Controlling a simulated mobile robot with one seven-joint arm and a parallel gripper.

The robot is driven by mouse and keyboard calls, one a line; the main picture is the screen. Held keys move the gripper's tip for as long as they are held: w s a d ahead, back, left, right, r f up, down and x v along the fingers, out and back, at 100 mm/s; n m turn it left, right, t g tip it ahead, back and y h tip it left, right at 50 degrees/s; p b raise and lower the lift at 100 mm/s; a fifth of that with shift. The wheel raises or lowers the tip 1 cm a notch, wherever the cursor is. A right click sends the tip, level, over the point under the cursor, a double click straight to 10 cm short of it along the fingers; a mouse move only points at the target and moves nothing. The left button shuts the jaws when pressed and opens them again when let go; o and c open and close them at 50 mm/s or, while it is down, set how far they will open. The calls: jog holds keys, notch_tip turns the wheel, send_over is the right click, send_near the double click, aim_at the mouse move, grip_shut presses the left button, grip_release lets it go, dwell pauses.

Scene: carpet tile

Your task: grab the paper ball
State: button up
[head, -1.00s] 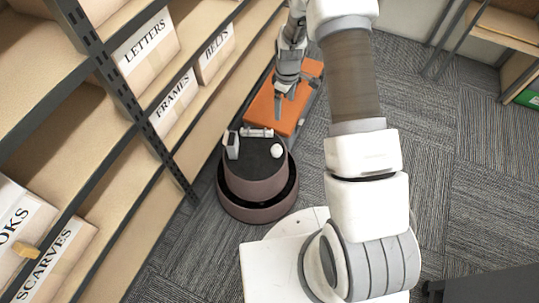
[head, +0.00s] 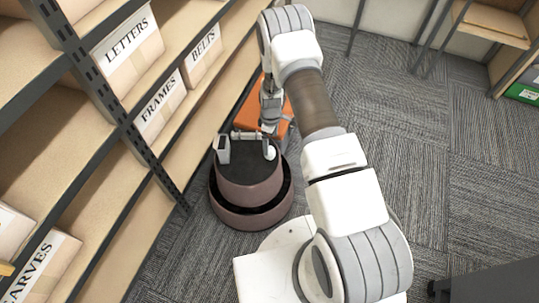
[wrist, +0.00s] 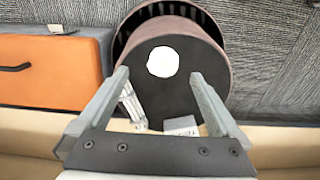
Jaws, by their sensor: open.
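The paper ball (head: 270,153) is small, white and round. It lies on the dark top of a round brown stand (head: 250,180). In the wrist view the ball (wrist: 163,62) shows whole, as a bright white disc between and just beyond the two fingertips. My gripper (wrist: 160,77) is open with nothing between its fingers. In the head view my gripper (head: 269,137) points down close above the ball; part of the ball's edge is hidden by a finger. I cannot tell the exact gap.
A small grey box (head: 222,150) and a pale rod-like object (head: 247,135) share the stand's top. An orange cabinet (head: 252,112) stands behind it. Shelves with labelled boxes (head: 128,45) line the left. Carpet (head: 400,120) on the right is free.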

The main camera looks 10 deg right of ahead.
jog(key=f, duration=0.2)
jog(key=f+b, duration=0.1)
jog(key=f, duration=0.1)
jog(key=f+b, duration=0.1)
jog(key=f, duration=0.1)
jog(key=shift+s+a, duration=0.2)
jog(key=shift+a, duration=0.05)
jog(key=shift+r, duration=0.1)
jog(key=c, duration=1.4)
